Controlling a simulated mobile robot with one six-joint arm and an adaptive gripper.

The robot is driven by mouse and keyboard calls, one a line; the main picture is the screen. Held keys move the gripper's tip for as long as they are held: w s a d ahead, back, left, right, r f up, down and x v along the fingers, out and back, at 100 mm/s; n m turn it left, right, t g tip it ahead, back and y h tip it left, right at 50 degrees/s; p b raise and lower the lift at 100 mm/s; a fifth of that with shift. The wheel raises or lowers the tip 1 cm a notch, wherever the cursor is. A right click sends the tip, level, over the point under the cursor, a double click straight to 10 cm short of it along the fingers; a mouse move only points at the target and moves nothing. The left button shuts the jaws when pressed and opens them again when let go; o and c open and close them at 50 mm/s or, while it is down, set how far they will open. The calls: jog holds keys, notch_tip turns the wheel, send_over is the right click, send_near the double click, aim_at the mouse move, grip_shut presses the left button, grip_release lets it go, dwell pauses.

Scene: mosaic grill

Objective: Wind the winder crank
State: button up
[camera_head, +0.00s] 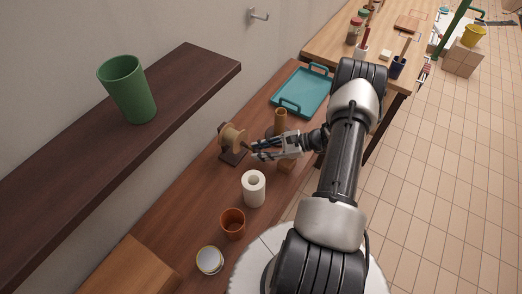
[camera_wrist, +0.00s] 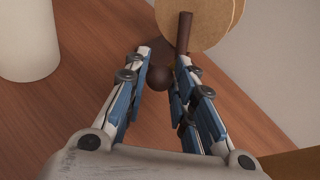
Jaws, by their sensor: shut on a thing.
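The winder (camera_head: 231,138) stands on the brown wooden table, a tan spool on a dark base, just left of my gripper. In the wrist view the spool's tan disc (camera_wrist: 205,18) shows at the top, with a dark brown bar (camera_wrist: 184,32) in front of it. A dark round crank knob (camera_wrist: 160,77) sits between the fingertips. My gripper (camera_head: 256,150) reaches left to the winder, and its fingers (camera_wrist: 163,66) are closed in on the knob. The exact contact is partly hidden by the fingers.
A white paper roll (camera_head: 254,190) stands close in front of my gripper. A brown cup (camera_head: 233,224) and a tin (camera_head: 209,260) are nearer. A tan cylinder (camera_head: 280,121) and a teal tray (camera_head: 303,90) lie behind. A shelf with a green cup (camera_head: 130,91) overhangs at left.

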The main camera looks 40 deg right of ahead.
grip_shut()
jog(key=shift+r, duration=0.1)
